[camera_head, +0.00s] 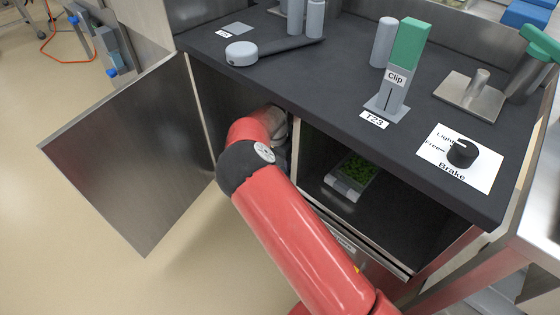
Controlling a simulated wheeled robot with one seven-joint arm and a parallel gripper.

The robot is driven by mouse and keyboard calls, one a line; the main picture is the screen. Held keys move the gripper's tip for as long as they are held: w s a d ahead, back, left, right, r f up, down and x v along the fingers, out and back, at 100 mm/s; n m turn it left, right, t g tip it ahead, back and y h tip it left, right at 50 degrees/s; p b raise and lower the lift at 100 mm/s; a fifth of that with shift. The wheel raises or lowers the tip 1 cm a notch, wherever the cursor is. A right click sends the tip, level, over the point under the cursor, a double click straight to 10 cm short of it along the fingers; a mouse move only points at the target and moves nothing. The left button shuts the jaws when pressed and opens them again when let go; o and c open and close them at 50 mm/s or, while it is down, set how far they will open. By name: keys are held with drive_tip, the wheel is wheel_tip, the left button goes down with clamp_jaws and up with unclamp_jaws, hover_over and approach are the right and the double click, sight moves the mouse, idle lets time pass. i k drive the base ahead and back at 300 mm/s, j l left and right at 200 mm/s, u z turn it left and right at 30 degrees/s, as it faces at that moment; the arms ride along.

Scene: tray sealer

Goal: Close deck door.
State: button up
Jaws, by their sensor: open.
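The deck door appears to be the brushed metal panel (130,155) at the left. It stands swung wide open, joined at the left edge of the cabinet under the dark worktop (310,85). My red arm reaches up from the bottom, and its grey end goes into the dark cabinet opening, right of the door. My gripper's fingers are hidden inside the cabinet or behind my arm. I see no contact between my arm and the door.
An open compartment at the right holds a tray (346,192) with green contents. On the worktop stand a green clip lever (408,45), a black brake knob (462,152) and a grey round-headed handle (243,54). Floor below the door is clear.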

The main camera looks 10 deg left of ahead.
sight(139, 156)
drive_tip(key=k, duration=1)
